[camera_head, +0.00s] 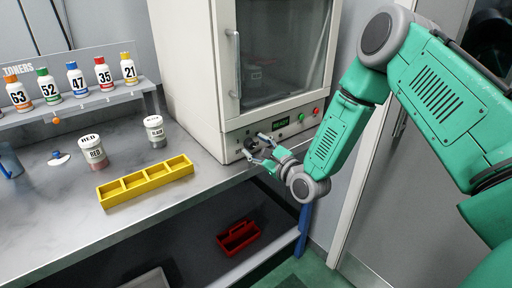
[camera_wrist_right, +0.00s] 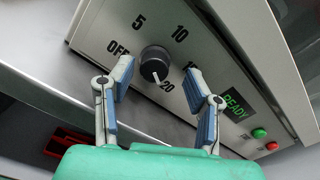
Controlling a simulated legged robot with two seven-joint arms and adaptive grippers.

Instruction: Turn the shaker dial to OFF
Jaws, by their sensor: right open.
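The shaker dial (camera_wrist_right: 155,64) is a round black knob with a white pointer line, on the light front panel of the cabinet-like shaker (camera_head: 190,70). In the right wrist view the labels OFF, 5, 10 and 20 show around it, and another is partly hidden behind a finger. The pointer line faces down toward 20. My right gripper (camera_wrist_right: 160,68) is open, its blue-padded fingers on either side of the dial; I cannot tell whether they touch it. In the head view, the right gripper (camera_head: 255,146) is at the panel's lower left. My left gripper is not in view.
Right of the dial are a green READY display (camera_wrist_right: 237,105), a green button (camera_wrist_right: 259,133) and a red button (camera_wrist_right: 271,146). A red caddy (camera_head: 238,237) sits below.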

